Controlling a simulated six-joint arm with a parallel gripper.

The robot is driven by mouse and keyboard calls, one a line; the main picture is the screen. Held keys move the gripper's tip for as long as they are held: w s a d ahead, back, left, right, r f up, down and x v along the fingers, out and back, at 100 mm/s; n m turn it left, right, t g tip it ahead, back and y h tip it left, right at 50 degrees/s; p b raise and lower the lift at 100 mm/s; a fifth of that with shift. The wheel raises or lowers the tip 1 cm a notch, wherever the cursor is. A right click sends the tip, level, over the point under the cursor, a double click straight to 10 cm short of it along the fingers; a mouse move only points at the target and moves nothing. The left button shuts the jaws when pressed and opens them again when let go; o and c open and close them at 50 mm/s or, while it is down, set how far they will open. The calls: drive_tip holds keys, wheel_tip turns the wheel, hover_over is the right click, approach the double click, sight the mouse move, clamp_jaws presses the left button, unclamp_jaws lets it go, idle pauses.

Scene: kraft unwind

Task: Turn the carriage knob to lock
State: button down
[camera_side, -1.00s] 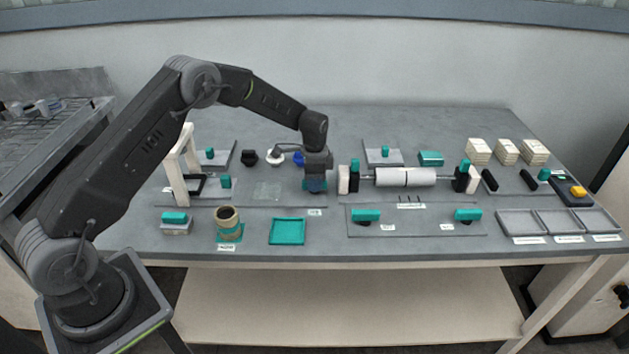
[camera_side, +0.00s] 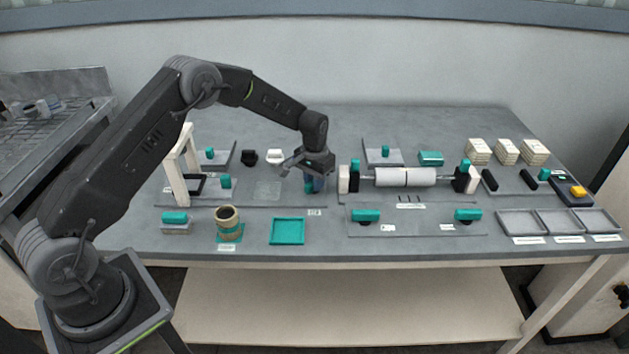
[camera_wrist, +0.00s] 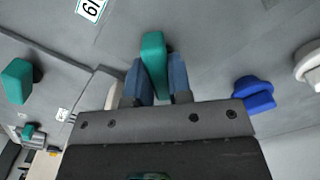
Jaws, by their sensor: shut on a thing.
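My gripper (camera_side: 314,186) is low over the table, just left of the white roll assembly in the side view. In the wrist view its two blue fingers (camera_wrist: 160,85) are shut on a teal knob (camera_wrist: 154,55), one finger on each side. The knob's lower part and its base are hidden by the fingers and the gripper body. The side view shows little of the knob behind the fingers, so I cannot read its setting.
A blue knob (camera_wrist: 254,93) and a white knob (camera_wrist: 309,66) stand close by. The white roll (camera_side: 405,177) lies between end supports to the right. A white frame (camera_side: 180,170) stands left.

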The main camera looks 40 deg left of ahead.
drive_tip(key=n, duration=0.7)
idle(0.6)
drive_tip(key=c, duration=1)
unclamp_jaws()
drive_tip(key=shift+c, duration=0.2)
wheel_tip(320, 180, up, 14)
